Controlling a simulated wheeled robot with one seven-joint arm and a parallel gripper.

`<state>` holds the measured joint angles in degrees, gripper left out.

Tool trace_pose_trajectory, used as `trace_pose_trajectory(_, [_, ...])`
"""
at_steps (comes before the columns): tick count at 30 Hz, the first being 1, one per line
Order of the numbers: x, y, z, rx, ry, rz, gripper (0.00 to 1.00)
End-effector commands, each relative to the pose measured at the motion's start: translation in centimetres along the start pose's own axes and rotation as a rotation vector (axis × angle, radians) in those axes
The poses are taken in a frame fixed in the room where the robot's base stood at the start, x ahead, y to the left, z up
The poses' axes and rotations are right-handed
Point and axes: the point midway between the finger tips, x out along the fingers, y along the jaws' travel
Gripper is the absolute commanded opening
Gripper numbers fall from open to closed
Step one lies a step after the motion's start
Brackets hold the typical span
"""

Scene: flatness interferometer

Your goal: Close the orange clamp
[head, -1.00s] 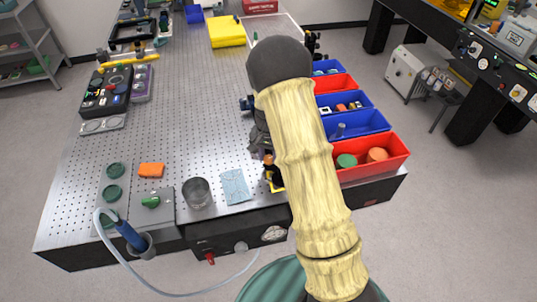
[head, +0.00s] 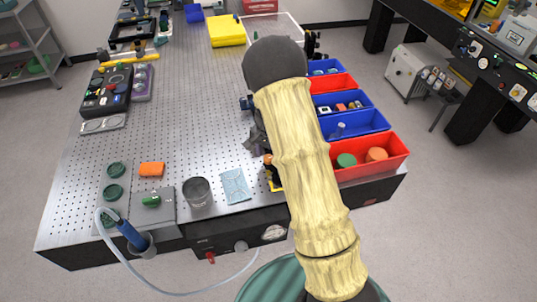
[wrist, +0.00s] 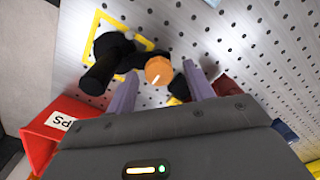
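The orange clamp knob (wrist: 158,70) shows in the wrist view as a round cap with a pale line, on a black fixture (wrist: 112,58). The fixture stands inside a yellow square outline on the perforated table. My gripper (wrist: 161,77) is open, its two purple fingers apart on either side of the knob in the picture. I cannot tell whether they touch it. In the head view a small orange part (head: 268,159) shows beside my arm. My arm hides most of the fixture and the gripper there.
A red bin (head: 372,163) with a green and an orange piece and blue bins (head: 355,124) line the table's right side. A metal cup (head: 196,191) and a light blue cloth (head: 235,186) lie left of the fixture. The table's middle (head: 195,100) is clear.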

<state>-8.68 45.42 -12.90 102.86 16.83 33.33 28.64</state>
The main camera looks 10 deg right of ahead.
Motion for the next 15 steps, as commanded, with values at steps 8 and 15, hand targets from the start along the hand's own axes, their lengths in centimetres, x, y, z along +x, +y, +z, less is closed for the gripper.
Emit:
trace_pose_trajectory(8, [0.0, 0.1, 0.1, -0.001, -0.002, 0.002, 0.52])
trace_pose_trajectory(15, [-2.2, 0.0, 0.0, -0.001, 0.001, 0.000, 0.52])
